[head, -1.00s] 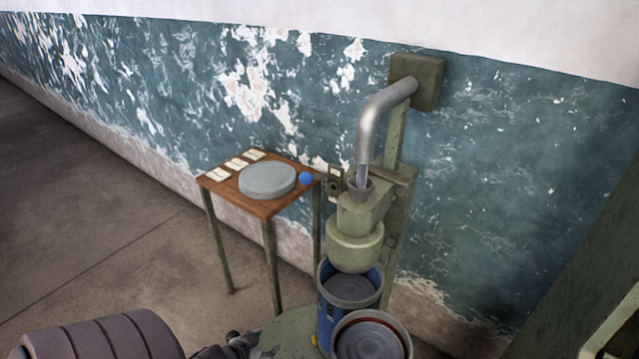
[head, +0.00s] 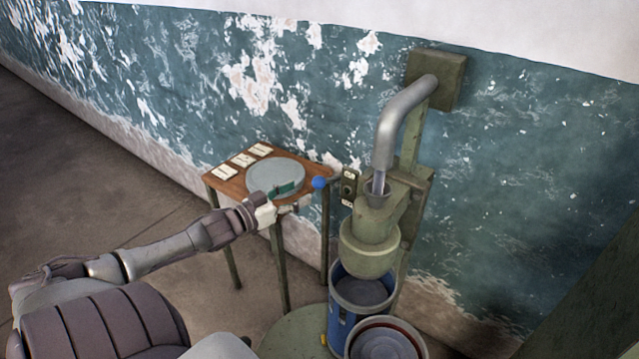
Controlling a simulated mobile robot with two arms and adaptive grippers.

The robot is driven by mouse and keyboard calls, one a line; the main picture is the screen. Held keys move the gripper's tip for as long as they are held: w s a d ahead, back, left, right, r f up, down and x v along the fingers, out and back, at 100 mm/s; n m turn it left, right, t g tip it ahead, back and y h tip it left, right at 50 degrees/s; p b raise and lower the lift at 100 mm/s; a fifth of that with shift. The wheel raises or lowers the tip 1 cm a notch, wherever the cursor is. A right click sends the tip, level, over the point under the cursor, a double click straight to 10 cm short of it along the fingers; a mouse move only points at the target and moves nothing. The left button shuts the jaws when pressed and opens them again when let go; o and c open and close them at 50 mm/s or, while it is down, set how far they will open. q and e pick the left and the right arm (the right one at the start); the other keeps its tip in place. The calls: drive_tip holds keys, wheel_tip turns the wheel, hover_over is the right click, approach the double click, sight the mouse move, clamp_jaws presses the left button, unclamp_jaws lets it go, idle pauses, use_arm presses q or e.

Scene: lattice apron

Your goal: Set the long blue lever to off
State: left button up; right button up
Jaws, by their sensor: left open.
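The blue lever shows as a round blue knob (head: 320,183) on a short dark rod. The rod runs right to a small switch plate (head: 348,187) beside the green machine. The plate carries small pale labels above and below, too small to read. My left gripper (head: 294,195) is open and empty, just left of the knob and apart from it. It is over the front right edge of the small wooden table (head: 231,187). My right gripper is not in view.
A round grey lid (head: 277,174) and several paper cards (head: 243,160) lie on the table, close behind my left gripper. The green machine (head: 369,245) with a bent pipe (head: 398,112) stands right of the lever. A blue drum (head: 343,318) stands below its spout.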

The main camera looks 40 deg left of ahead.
sight(319, 183)
use_arm(q)
drive_tip(key=shift+w+d, duration=0.25)
drive_tip(key=shift+w, duration=1.05)
drive_tip(key=shift+w+d, duration=0.2)
drive_tip(key=shift+w, duration=1.05)
drive_tip(key=shift+w+d, duration=0.25)
drive_tip(key=shift+w, duration=1.05)
clamp_jaws()
